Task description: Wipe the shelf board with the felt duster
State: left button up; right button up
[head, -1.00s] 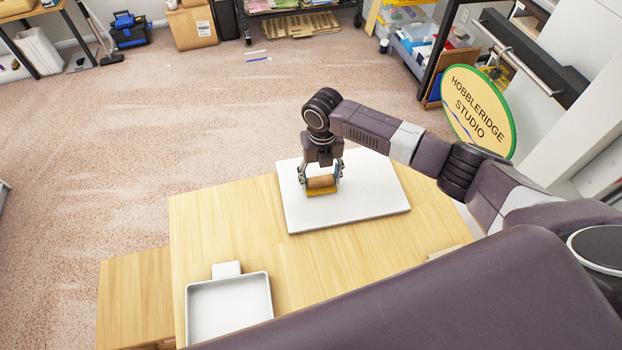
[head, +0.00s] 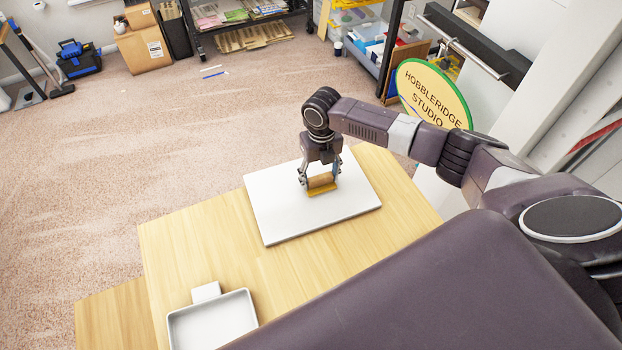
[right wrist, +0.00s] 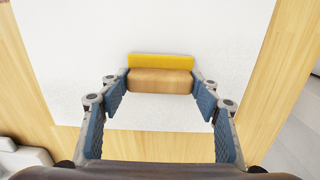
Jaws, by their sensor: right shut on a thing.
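The shelf board (head: 283,215) is a flat white panel lying on the wooden table. The felt duster (head: 322,188) has a wooden grip and a yellow felt strip, and is over the right half of the board. It appears to rest on the board, though contact is hard to confirm. My right gripper (head: 320,176) points down and is shut on the duster's wooden grip. In the right wrist view the duster (right wrist: 160,62) sits between the blue finger pads, with white board around it. My left gripper is not in view.
A white tray (head: 213,325) with a small tab stands at the table's front left. The wooden table top (head: 200,240) is clear left of the board. An oval studio sign (head: 432,92) stands beyond the table at right. Shelving and boxes are far back.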

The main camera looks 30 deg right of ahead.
jog(key=shift+s+d, duration=0.2)
jog(key=shift+d, duration=1.35)
jog(key=shift+s+d, duration=0.2)
jog(key=shift+d, duration=1.35)
jog(key=shift+s+d+b, duration=0.2)
jog(key=shift+d+b, duration=0.1)
jog(key=shift+d, duration=1.15)
jog(key=shift+s+d+b, duration=0.15)
jog(key=shift+d+b, duration=0.1)
jog(key=shift+d, duration=1.15)
jog(key=shift+s+a+p, duration=0.15)
jog(key=shift+s+p, duration=0.45)
jog(key=shift+s, duration=0.65)
jog(key=shift+s+a, duration=0.2)
jog(key=shift+s, duration=1.2)
jog(key=shift+s+a, duration=0.2)
jog(key=shift+s, duration=1.15)
